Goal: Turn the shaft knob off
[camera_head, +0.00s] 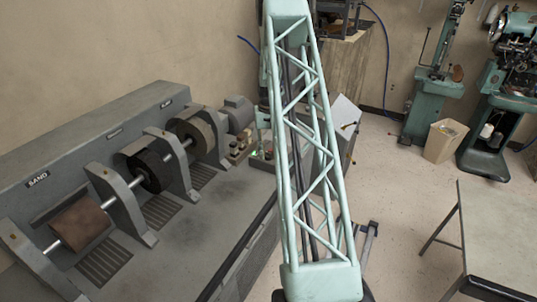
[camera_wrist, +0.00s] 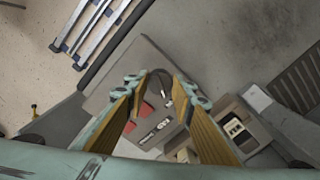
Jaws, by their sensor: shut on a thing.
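In the wrist view, my gripper (camera_wrist: 161,84) reaches over a grey control panel (camera_wrist: 118,82), with a tan-lined finger on each side. Its fingertips close around a dark round knob (camera_wrist: 157,78). I take this to be the shaft knob; its pointer and setting are too small to read. A red part (camera_wrist: 144,112) and a pale label strip (camera_wrist: 156,132) show on the panel between the fingers. In the head view my green lattice arm covers the gripper and the knob.
The sanding machine (camera_head: 120,100) with its drums and shaft fills the left of the head view. Switch boxes (camera_wrist: 236,130) sit right of the fingers in the wrist view. A table (camera_head: 500,235), a cardboard box (camera_head: 445,140) and green machines stand at right, with open floor between.

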